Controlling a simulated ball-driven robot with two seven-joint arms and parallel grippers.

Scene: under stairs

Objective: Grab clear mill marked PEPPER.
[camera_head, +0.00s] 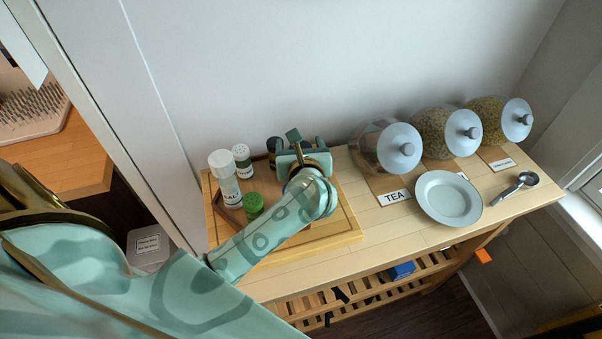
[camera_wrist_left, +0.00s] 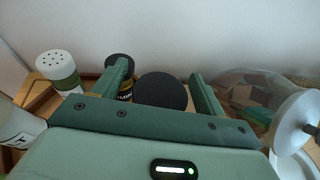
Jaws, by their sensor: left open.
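No PEPPER marking is readable in either view. In the left wrist view a round black top (camera_wrist_left: 162,91) lies between my left gripper's (camera_wrist_left: 159,72) open fingers; the body below it is hidden. A black-capped jar (camera_wrist_left: 120,62) with a dark and yellow label stands just left of it, partly behind the left finger. In the head view my left gripper (camera_head: 300,148) is over the back right of the wooden board (camera_head: 340,232), and a dark top (camera_head: 274,145) shows beside it. I cannot tell which top belongs to the mill. My right gripper is not in view.
A white-capped SALT shaker (camera_head: 226,178), a holed white-topped shaker (camera_head: 241,158) and a green-capped jar (camera_head: 253,205) stand left of my arm. A glass jar (camera_head: 368,150), a TEA card (camera_head: 395,197) and a plate (camera_head: 448,198) are to the right. The wall is close behind.

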